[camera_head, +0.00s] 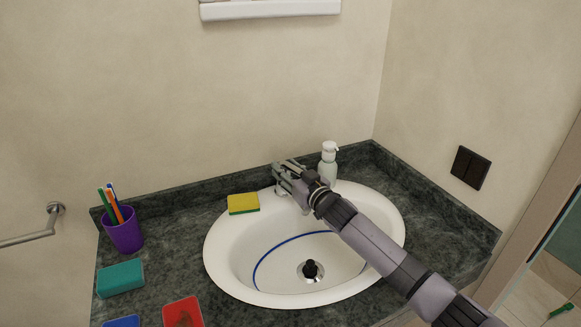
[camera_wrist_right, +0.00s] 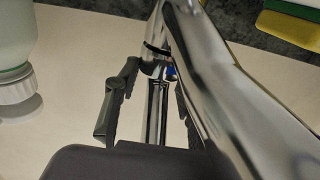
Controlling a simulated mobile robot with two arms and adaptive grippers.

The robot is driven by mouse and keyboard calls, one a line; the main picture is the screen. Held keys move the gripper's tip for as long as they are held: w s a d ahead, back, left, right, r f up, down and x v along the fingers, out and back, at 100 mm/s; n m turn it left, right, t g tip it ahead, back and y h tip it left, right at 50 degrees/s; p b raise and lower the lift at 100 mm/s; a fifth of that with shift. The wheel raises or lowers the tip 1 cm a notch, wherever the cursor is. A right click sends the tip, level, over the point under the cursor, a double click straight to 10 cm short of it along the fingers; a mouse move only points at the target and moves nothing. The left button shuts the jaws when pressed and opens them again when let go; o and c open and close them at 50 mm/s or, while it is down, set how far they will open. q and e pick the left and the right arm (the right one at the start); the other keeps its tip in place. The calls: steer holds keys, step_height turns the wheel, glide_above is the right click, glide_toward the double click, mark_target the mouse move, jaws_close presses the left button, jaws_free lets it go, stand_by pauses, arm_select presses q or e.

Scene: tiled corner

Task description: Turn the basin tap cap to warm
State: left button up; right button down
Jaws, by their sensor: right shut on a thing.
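The white oval basin (camera_head: 230,270) is set in a dark green stone counter. My right gripper (camera_head: 284,174) reaches over it to the tap at its back rim, and mostly hides the tap in the head view. In the right wrist view the chrome tap (camera_wrist_right: 215,75) fills the middle and right. My left gripper is out of view.
A soap bottle (camera_head: 328,166) stands right of the gripper, close by. A yellow-green sponge (camera_head: 243,203) lies left of the tap. A purple cup (camera_head: 124,232) with brushes, a teal block (camera_head: 120,279) and a red block (camera_head: 183,312) are on the left counter.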

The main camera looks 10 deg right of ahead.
steer(key=c, duration=1)
jaws_free()
steer(key=shift+c, duration=0.2)
steer(key=v, duration=1.2)
steer(key=shift+c, duration=0.3)
